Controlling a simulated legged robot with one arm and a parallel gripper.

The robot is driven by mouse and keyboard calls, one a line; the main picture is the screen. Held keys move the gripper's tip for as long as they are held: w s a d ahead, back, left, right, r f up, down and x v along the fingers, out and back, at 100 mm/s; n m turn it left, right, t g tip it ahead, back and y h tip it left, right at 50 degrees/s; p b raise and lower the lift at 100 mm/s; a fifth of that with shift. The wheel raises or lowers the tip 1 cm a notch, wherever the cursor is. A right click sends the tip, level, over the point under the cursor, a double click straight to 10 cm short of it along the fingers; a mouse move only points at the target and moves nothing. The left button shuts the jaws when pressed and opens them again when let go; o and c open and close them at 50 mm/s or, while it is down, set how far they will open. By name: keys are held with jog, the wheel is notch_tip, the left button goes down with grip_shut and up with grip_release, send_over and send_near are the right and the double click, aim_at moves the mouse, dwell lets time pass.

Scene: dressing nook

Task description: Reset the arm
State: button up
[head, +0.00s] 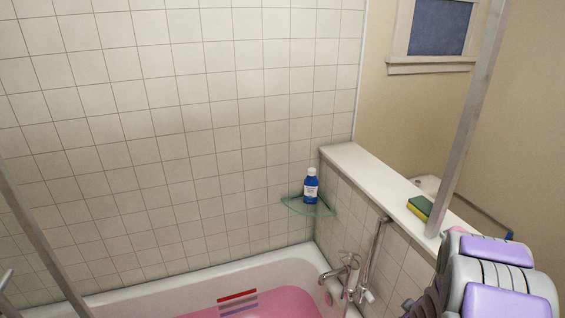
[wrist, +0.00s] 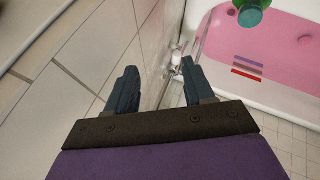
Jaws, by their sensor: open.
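My gripper (wrist: 160,72) is open in the wrist view, with its two dark fingers spread apart and nothing between them. It hangs beside the tiled wall, with the bathtub beyond it. In the head view my purple and grey arm (head: 495,275) fills the lower right corner, close to the ledge. My fingers cannot be made out in the head view.
A white ledge (head: 368,178) bears a green and yellow sponge (head: 420,207). A blue bottle (head: 311,187) stands on a glass corner shelf (head: 291,204). Below are a tap (head: 338,272) and bathtub (head: 190,287) with pink inside. A green object (wrist: 250,14) shows at the wrist view's top.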

jog(key=s+a+r+m+g+h, duration=0.1)
jog(key=s+a+r+m+g, duration=0.25)
jog(key=r, duration=0.55)
jog(key=s+a+r+m+g+y, duration=0.1)
jog(key=s+a+r, duration=0.3)
jog(key=s, duration=0.5)
jog(key=s+a+r+m+g+y, duration=0.1)
jog(key=s+a+r+g, duration=0.1)
jog(key=s+a+r, duration=0.3)
jog(key=s+a+r+m+g, duration=0.1)
jog(key=s+a+r, duration=0.4)
jog(key=s+a, duration=0.6)
jog(key=s+g, duration=0.1)
jog(key=s, duration=0.3)
jog(key=shift+s+r+m+y, duration=0.15)
jog(key=shift+s+m+y, duration=0.1)
jog(key=shift+m+y, duration=0.15)
